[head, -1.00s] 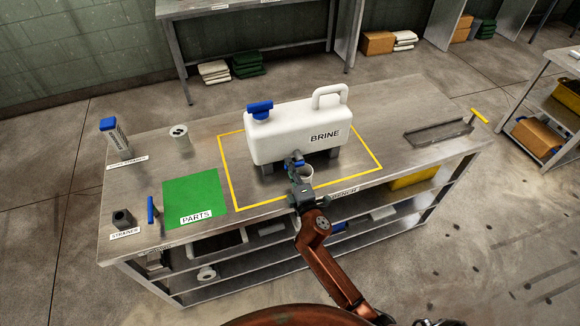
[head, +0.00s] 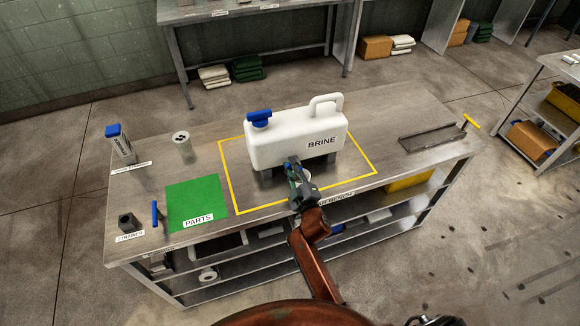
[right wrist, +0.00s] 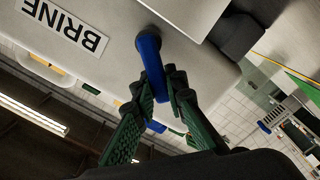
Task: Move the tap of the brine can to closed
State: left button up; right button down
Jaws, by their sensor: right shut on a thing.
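The white brine can (head: 285,142), with a blue cap (head: 259,118), stands upright inside the yellow outline on the bench. Its blue tap shows in the right wrist view (right wrist: 149,58), sticking out from the can's front below the BRINE label. My right gripper (head: 293,172) is at the tap, low on the can's front. In the right wrist view its green-padded fingers (right wrist: 160,90) are closed around the blue part, one on each side. In the head view the gripper hides most of the tap. My left gripper is not in view.
A green PARTS mat (head: 197,196), a small blue-handled part (head: 155,213) and a dark strainer (head: 128,222) lie to the left.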

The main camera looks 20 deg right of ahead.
aim_at(295, 150)
jog(key=m+p, duration=0.1)
jog(key=m, duration=0.1)
jog(key=d+r+m+p, duration=0.1)
jog(key=p, duration=0.1)
jog(key=shift+d+r+m, duration=0.1)
jog(key=shift+r+m, duration=0.1)
jog(key=shift+m, duration=0.2)
jog(key=m+p, duration=0.1)
jog(key=d+m+p, duration=0.1)
jog(key=m+p, duration=0.1)
jog(key=m, duration=0.1)
jog(key=shift+d+r, duration=0.2)
jog(key=shift+d, duration=0.05)
jog(key=shift+d+f+m+p, duration=0.1)
jog(key=shift+d+m+p, duration=0.3)
jog(key=shift+m+p, duration=0.6)
jog(key=c, duration=2.2)
grip_release()
jog(key=shift+d, duration=0.1)
